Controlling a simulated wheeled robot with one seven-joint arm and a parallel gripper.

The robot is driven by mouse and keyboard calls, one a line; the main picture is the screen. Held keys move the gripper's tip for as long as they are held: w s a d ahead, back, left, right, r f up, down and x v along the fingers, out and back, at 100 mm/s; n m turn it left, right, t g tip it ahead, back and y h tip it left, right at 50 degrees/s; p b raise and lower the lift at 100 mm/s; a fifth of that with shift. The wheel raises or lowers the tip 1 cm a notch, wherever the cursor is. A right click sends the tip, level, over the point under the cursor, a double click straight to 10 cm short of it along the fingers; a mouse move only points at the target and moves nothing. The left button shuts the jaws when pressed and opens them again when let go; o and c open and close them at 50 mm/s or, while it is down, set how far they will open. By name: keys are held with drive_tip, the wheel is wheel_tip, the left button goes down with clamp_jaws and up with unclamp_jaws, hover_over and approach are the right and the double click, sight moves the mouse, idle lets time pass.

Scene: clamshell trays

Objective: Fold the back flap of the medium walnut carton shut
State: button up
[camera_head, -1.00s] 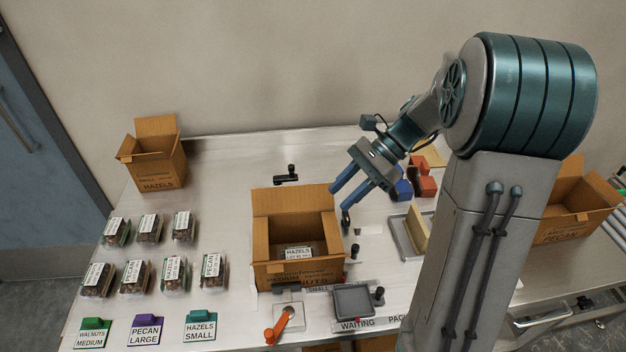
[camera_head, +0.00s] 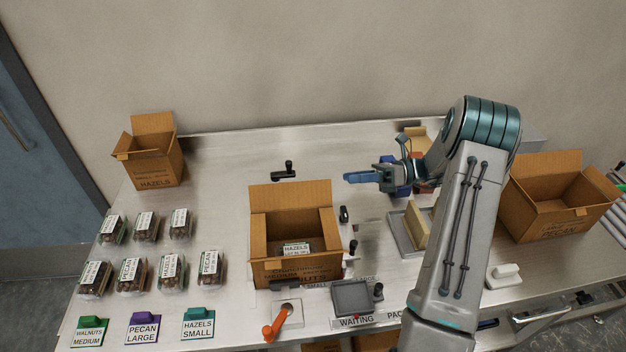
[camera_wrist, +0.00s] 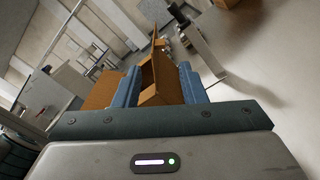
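The walnut carton (camera_head: 295,273) stands at the middle of the table, its front print ending in "NUTS" and partly covered. Its back flap (camera_head: 290,208) stands upright along the far edge. The top is open, and a pack labelled HAZELS (camera_head: 297,249) shows inside. My gripper (camera_head: 347,177) is to the right of and behind the back flap, apart from it, with its blue fingers pointing left. In the wrist view the fingers (camera_wrist: 160,80) are apart with nothing held between them. Brown cardboard shows beyond them; I cannot tell which carton each part belongs to.
A hazels carton (camera_head: 155,172) stands at the back left, and another open carton (camera_head: 560,205) at the right. Several nut packs (camera_head: 145,227) sit at the left. A black clamp (camera_head: 285,172) lies behind the walnut carton. An orange-handled lever (camera_head: 280,323) is in front.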

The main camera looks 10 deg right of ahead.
sight(317, 181)
drive_tip(key=a+p, duration=0.2)
drive_tip(key=a, duration=0.9)
drive_tip(key=shift+a+p, duration=0.1)
drive_tip(key=shift+p, duration=0.2)
clamp_jaws()
